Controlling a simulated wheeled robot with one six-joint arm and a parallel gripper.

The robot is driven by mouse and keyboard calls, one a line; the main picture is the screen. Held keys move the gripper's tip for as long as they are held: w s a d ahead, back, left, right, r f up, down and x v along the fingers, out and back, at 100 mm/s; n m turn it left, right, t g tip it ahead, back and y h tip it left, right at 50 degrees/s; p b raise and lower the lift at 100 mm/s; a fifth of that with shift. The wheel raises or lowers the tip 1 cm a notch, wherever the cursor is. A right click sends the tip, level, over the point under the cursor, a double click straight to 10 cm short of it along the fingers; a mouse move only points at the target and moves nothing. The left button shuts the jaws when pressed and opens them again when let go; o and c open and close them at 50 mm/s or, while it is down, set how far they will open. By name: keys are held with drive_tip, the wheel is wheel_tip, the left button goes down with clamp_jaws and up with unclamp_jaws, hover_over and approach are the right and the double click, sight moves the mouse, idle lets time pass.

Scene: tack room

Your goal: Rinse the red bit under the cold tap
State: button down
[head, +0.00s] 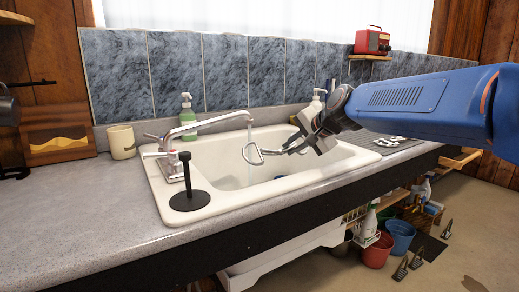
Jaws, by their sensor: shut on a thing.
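My gripper (305,135) reaches in from the right over the sink and is shut on a bit. The bit's metal ring (253,154) hangs out to the left, over the basin; I cannot make out any red on it. The chrome tap (205,127) stands at the sink's left, its spout reaching right over the basin. A thin stream of water (249,135) seems to fall from the spout's end. The ring lies in line with this stream; whether the water touches it is unclear. The white sink (215,207) has a dark blue spot low in its basin.
A black upright stand (187,175) is at the sink's front left corner. A green soap bottle (188,117) and a cream mug (121,142) stand behind. A dark mat (405,147) with metal pieces lies right. The left counter is mostly clear.

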drive_tip(key=shift+s+d, duration=0.2)
drive_tip(key=shift+d, duration=0.7)
drive_tip(key=shift+s+d, duration=0.15)
drive_tip(key=shift+d, duration=0.7)
